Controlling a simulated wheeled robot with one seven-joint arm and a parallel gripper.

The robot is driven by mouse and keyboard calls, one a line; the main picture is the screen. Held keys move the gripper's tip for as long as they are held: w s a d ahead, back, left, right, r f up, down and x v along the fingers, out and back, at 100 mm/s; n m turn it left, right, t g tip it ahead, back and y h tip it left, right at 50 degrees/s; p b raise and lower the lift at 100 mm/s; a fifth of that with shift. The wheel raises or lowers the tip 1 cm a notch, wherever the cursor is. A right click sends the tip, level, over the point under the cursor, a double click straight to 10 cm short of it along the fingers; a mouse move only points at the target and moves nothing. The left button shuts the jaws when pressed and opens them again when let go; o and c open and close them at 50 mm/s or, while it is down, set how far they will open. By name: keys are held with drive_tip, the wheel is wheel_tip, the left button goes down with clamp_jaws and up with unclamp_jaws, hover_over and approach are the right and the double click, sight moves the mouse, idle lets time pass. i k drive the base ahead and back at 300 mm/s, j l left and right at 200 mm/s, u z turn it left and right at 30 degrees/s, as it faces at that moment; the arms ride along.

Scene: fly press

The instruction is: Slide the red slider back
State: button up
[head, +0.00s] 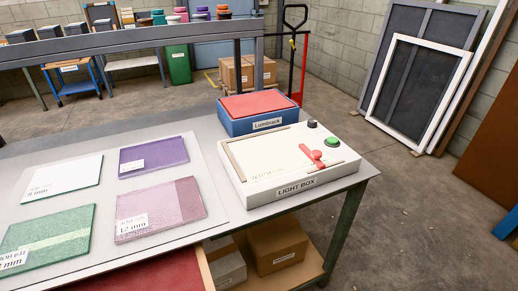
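The red slider (313,158) is on the top face of the white light box (268,150), towards its right side. It has a rounded upper end and a wider lower part near a thin brown strip at the front right of the top. The light box stands at the right end of the grey table and carries a "LIGHT BOX" label on its front. A green button (331,142) and a dark knob (312,124) are at its right rear. My gripper is not in view, and nothing is seen touching the slider.
A blue box with a red top (258,113), labelled Lumitrack, stands behind the light box. Several sample panels (153,156) lie on a pale board to the left. Cardboard boxes (277,246) sit on the shelf below. Floor right of the table is open.

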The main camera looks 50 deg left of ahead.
sight(315, 156)
drive_tip(key=u, duration=1.4)
